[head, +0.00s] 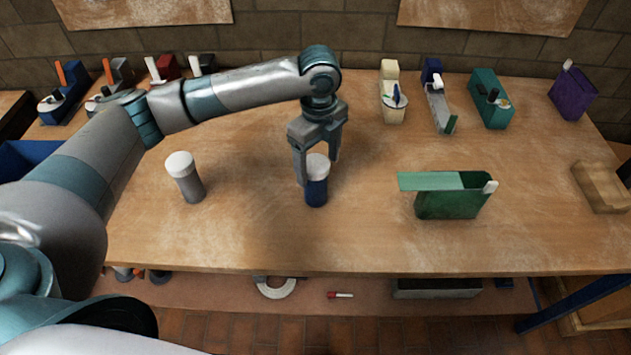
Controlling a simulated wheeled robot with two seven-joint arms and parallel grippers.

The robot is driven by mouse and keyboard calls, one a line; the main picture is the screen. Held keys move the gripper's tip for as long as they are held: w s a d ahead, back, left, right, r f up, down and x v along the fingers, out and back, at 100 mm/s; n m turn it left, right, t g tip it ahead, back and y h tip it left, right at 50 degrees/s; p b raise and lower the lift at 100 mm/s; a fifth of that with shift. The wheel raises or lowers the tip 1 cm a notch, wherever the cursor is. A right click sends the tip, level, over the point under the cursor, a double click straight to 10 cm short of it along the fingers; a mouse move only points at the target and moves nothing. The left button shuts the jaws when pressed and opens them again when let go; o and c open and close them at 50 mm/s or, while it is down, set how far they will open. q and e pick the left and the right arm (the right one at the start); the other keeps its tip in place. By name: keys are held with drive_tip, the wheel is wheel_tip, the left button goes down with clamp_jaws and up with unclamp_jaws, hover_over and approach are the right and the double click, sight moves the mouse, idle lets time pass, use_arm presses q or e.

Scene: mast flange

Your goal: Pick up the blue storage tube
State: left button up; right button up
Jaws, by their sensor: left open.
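The blue storage tube (316,191) stands upright on the wooden table near its middle, with a white cap on top. My left gripper (318,170) points down over it, open, with one finger at the left of the tube's cap and the other behind it at the right. The left fingertip overlaps the tube's edge in the picture; I cannot tell whether it touches. My right gripper is not in view.
A grey tube (187,180) with a white cap stands to the left. A green box (452,203) with a lighter flap stands to the right. Several devices line the back edge, including a purple box (572,95). A wooden block (600,188) lies far right. The table's front middle is clear.

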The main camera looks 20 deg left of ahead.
use_arm(q)
drive_tip(key=shift+f, duration=0.25)
drive_tip(key=shift+a+f+p, duration=0.1)
drive_tip(key=shift+f+p, duration=0.2)
drive_tip(key=shift+f, duration=0.15)
drive_tip(key=f, duration=0.1)
drive_tip(key=f+p, duration=0.1)
drive_tip(key=f, duration=0.1)
drive_tip(key=shift+s+a, duration=0.1)
drive_tip(key=shift+a, duration=0.1)
drive_tip(key=shift+f, duration=0.7)
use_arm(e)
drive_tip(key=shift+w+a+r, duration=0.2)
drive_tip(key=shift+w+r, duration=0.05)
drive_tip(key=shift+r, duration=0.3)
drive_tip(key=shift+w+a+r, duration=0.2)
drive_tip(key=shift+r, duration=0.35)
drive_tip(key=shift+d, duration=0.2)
use_arm(q)
drive_tip(key=c, duration=1.3)
drive_tip(key=shift+o, duration=0.2)
drive_tip(key=shift+r, duration=0.1)
